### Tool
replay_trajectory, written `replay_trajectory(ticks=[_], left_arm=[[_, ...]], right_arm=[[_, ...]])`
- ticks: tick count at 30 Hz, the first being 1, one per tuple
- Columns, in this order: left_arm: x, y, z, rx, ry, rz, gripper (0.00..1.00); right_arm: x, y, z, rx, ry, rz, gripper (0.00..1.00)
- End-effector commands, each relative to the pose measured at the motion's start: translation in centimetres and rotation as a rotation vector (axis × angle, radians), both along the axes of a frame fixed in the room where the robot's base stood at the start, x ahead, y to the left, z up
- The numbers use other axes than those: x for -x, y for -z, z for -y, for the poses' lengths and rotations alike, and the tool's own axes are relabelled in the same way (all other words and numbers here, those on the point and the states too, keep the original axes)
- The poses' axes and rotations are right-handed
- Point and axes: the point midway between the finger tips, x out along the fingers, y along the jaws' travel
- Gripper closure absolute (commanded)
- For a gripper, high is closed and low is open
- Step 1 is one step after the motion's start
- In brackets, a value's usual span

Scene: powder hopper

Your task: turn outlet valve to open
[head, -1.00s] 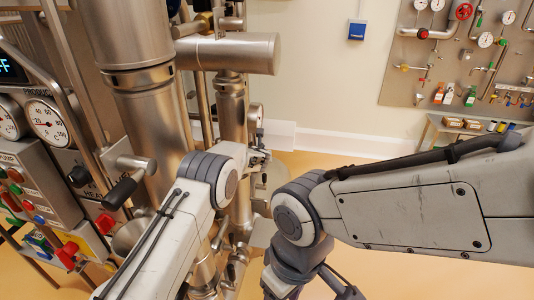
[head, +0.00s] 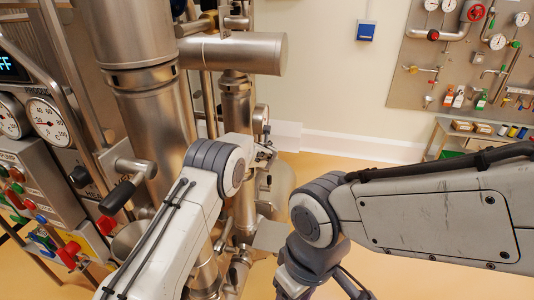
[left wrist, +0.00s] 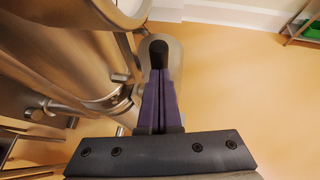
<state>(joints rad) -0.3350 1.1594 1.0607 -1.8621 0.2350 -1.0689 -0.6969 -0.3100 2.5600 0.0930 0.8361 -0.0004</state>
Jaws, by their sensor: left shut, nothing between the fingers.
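A black grip or knob on a rounded steel part (left wrist: 158,48) shows in the left wrist view, straight ahead of my fingers; I cannot tell for sure that it is the outlet valve handle. My left gripper (left wrist: 158,78) is shut and empty, its purple fingers together. Its tips reach the lower edge of this part in the picture; contact is unclear. In the head view my left arm reaches past the steel column, and the fingers cannot be made out. A black-gripped lever (head: 117,197) sticks out at the left of the column. My right gripper is below the head view.
A steel hopper column (head: 150,100) with pipes stands close on the left. A control panel (head: 30,180) with gauges and coloured buttons is at far left. A valve board (head: 460,60) hangs on the back wall. Open floor lies right of the column.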

Motion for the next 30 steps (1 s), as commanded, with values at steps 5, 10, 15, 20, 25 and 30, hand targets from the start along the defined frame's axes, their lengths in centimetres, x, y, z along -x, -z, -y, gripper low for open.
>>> replay_trajectory(ticks=[5, 10, 15, 20, 25, 30], left_arm=[[-0.5, -1.0, 0.1, 0.008, 0.0, 0.022, 1.0], [-0.5, -1.2, 0.1, 0.008, 0.0, 0.023, 1.0], [0.5, -1.7, 0.0, 0.006, 0.001, 0.025, 1.0], [2.7, -2.5, -0.3, 0.005, 0.001, 0.021, 1.0], [5.4, -3.9, -0.6, 0.004, -0.001, 0.014, 1.0], [7.7, -5.2, -0.8, 0.002, -0.003, 0.01, 1.0]], right_arm=[[0.0, 0.0, 0.0, 0.0, 0.0, 0.0, 0.41], [0.0, 0.3, 0.0, 0.0, 0.0, 0.0, 0.41], [0.0, 1.5, 0.0, 0.0, 0.0, 0.0, 0.41], [0.0, 3.3, 0.0, 0.0, 0.0, 0.0, 0.41], [0.0, 4.6, 0.0, 0.0, 0.0, 0.0, 0.41], [0.0, 5.3, 0.0, 0.0, 0.0, 0.0, 0.41]])
